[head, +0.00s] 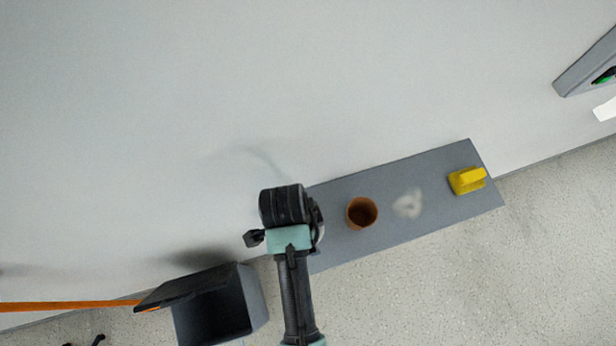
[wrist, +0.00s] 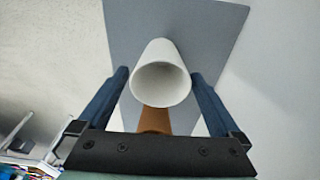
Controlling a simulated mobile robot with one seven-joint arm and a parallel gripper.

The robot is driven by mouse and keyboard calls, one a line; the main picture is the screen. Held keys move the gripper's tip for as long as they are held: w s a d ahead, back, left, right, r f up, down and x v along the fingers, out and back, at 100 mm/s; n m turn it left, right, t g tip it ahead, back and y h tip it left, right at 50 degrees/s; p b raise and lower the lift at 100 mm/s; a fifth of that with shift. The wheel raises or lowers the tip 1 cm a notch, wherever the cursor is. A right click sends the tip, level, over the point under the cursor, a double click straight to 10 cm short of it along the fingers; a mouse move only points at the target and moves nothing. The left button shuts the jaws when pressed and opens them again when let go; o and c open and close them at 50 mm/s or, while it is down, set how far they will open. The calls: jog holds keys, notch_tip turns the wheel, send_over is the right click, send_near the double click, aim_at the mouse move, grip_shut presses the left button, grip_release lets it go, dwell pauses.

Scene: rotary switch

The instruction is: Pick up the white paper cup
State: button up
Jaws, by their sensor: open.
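The white paper cup (wrist: 160,84) shows in the wrist view with its open rim toward the camera. It lies between the two dark blue fingers of my gripper (wrist: 160,75), which are spread, one on each side. There is little room between the cup's sides and the fingers, and I cannot tell whether either touches. In the head view my arm's end (head: 288,208) is over the left part of the grey shelf (head: 330,250). I cannot make out the cup there for certain, and the fingers are not clearly visible.
A brown cup (head: 362,212) stands on the shelf right of my arm, and shows partly behind the white cup in the wrist view (wrist: 155,120). A blurred whitish shape (head: 408,203) and a yellow object (head: 467,180) are farther right. A dark open bin (head: 255,295) is lower left.

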jog(key=c, duration=1.3)
jog(key=shift+r, duration=0.1)
